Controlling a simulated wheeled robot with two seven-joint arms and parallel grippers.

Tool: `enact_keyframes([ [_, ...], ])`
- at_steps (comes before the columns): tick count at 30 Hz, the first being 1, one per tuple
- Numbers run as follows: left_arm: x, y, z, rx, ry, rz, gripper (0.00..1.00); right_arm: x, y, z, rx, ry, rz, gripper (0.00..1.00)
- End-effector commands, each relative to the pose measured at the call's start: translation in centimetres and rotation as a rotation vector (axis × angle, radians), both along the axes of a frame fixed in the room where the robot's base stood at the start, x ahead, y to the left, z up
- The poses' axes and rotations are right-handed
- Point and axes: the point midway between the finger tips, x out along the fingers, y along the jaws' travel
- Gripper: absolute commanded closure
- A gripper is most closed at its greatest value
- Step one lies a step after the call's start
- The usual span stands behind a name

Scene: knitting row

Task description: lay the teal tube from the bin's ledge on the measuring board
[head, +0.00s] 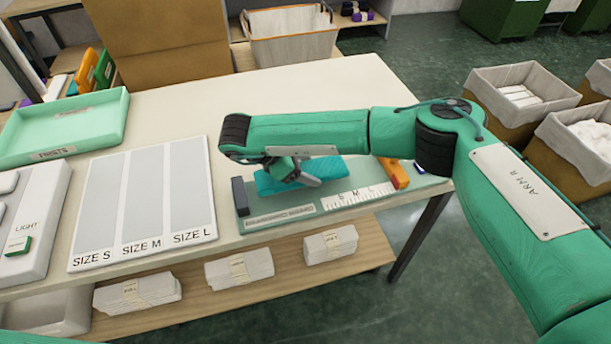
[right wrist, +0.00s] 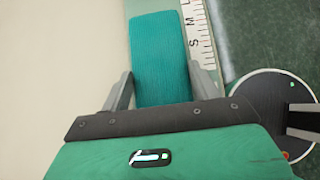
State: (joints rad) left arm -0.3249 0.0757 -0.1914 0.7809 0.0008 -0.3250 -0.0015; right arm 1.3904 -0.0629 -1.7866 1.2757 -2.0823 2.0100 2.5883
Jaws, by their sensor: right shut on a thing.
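The teal tube (head: 330,169) is a flat knitted piece at the measuring board (head: 240,222), partly hidden by my right arm. The board is green, with an S M L scale along its front, a dark block at its left end and an orange slider (head: 393,172) at its right. My right gripper (head: 299,180) is shut on the tube; in the right wrist view the teal tube (right wrist: 160,55) runs between its two fingers (right wrist: 162,88), beside the scale. I cannot tell whether the tube touches the board. My left gripper is not in view.
Left of the board lie a size chart (head: 145,200) with S, M and L strips and a white light panel (head: 35,225). A green tray (head: 70,125) stands behind them. The table (head: 300,95) is clear behind my right arm. Folded bundles (head: 240,270) lie on the shelf below.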

Motion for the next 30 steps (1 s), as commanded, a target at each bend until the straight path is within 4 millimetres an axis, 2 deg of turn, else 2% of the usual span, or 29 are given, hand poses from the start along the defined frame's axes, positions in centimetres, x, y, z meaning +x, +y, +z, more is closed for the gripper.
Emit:
enact_keyframes([
  [8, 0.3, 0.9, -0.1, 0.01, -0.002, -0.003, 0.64, -0.1, 0.0, -3.4, 0.0, 0.004, -0.001, 0.59],
  [21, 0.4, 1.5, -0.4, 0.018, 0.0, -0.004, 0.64, 0.0, 0.0, -4.0, 0.0, 0.001, 0.0, 0.59],
  [22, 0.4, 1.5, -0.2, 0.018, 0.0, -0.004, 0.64, 0.0, 0.0, -3.8, 0.0, 0.001, 0.0, 0.32],
  [24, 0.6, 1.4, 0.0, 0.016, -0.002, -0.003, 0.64, 0.0, 0.0, -3.8, 0.0, 0.001, 0.0, 0.18],
  [25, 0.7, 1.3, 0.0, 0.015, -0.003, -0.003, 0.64, 0.0, 0.0, -3.8, 0.0, 0.001, 0.0, 0.16],
  [30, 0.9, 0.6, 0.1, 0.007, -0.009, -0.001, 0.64, 0.0, 0.0, -3.8, 0.0, 0.001, 0.0, 0.16],
])
